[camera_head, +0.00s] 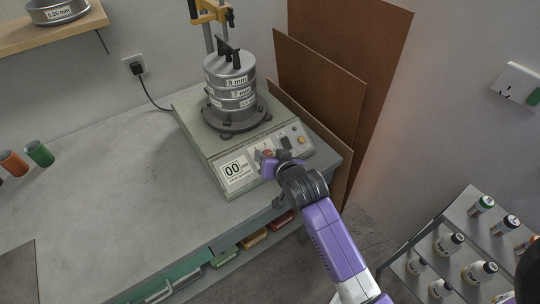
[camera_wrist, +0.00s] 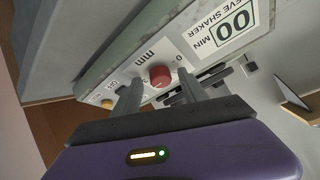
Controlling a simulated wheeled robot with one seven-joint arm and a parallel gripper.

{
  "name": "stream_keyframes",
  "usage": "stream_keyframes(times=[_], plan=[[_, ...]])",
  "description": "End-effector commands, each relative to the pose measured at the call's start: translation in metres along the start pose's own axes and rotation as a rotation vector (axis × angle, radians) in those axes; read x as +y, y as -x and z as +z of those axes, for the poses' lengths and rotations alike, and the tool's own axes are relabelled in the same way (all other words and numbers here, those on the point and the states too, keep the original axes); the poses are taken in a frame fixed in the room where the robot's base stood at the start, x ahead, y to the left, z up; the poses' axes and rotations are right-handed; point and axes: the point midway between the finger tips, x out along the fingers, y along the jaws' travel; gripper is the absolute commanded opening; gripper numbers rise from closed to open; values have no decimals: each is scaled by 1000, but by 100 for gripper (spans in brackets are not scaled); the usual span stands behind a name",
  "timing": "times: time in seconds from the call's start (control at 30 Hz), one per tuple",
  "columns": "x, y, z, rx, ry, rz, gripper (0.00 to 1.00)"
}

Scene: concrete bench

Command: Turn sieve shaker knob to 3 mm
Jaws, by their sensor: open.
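The sieve shaker (camera_head: 205,125) stands at the right end of the bench with a stack of metal sieves (camera_head: 230,85) on it, labelled 8 mm and 2 mm among others. Its sloped front panel carries a "00" display (camera_head: 233,171) and a red knob (camera_head: 268,153). In the wrist view the red knob (camera_wrist: 160,76) is seen close up, with "mm" and "0" printed beside it; its exact setting cannot be read. My gripper (camera_wrist: 164,92) is open in front of the panel, its fingers on either side of the knob in the picture. Contact cannot be told.
Brown boards (camera_head: 325,75) lean against the wall behind the shaker. A rack of bottles (camera_head: 462,262) stands at lower right. Orange (camera_head: 13,163) and green (camera_head: 40,153) cups are at the bench's left. Coloured bins sit under the front edge. The bench's middle is clear.

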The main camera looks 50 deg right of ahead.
Motion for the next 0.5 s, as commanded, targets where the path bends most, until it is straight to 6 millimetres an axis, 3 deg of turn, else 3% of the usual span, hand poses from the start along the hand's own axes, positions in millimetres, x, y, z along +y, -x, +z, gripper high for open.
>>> stream_keyframes(times=[0.17, 0.5], plan=[[-1, 8, 0, 1, 0, -2, 50], [0, 59, 1, -1, 0, 0, 50]])
